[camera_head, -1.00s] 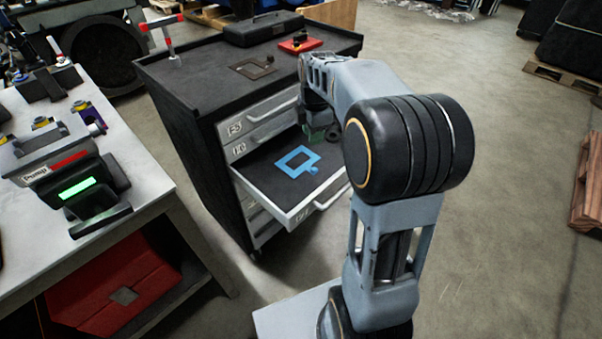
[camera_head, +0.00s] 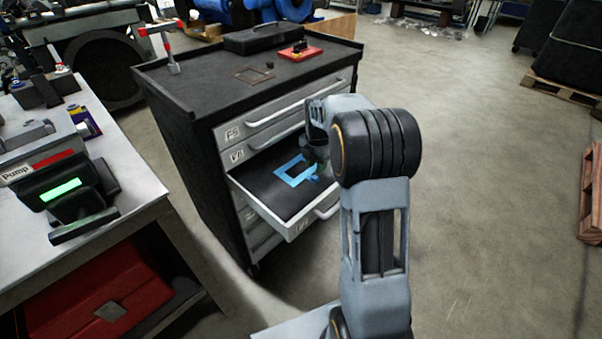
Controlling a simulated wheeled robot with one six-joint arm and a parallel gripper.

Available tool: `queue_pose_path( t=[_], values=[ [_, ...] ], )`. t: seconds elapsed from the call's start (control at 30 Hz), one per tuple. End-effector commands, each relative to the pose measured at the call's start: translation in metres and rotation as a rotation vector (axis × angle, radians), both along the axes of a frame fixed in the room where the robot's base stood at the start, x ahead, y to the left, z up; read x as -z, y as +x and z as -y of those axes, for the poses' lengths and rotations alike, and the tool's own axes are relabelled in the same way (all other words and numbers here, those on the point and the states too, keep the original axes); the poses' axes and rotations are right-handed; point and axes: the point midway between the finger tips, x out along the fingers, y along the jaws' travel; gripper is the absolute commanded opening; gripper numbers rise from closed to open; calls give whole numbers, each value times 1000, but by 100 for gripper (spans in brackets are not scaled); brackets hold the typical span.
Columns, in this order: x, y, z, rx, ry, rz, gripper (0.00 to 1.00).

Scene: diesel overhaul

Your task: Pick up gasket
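A flat blue gasket (camera_head: 290,176), a rectangular frame with a small tab, lies on the dark floor of the open drawer (camera_head: 292,230) of the tool cabinet. My arm reaches over the drawer's right side from the right. My gripper (camera_head: 314,170) points down at the right end of the gasket, by its tab. The wrist and arm hide most of the gripper and part of the gasket's right end. I cannot tell whether the fingers touch the gasket or whether they are open or shut.
A thin brownish frame (camera_head: 253,75), a red tray (camera_head: 300,52) and a black case (camera_head: 262,38) sit on the cabinet top (camera_head: 200,85). A workbench (camera_head: 120,165) with a pump unit (camera_head: 60,190) stands at left.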

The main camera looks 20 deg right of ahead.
Motion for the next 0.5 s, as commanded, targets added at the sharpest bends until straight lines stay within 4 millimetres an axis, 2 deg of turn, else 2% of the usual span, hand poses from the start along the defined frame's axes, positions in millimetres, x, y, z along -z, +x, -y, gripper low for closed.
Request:
queue_pose_path(
  t=[0.17,0.5],
  values=[
    [9,0,0,0,0,-1,32],
    [51,2,-1,0,1,-3,32]
  ],
)
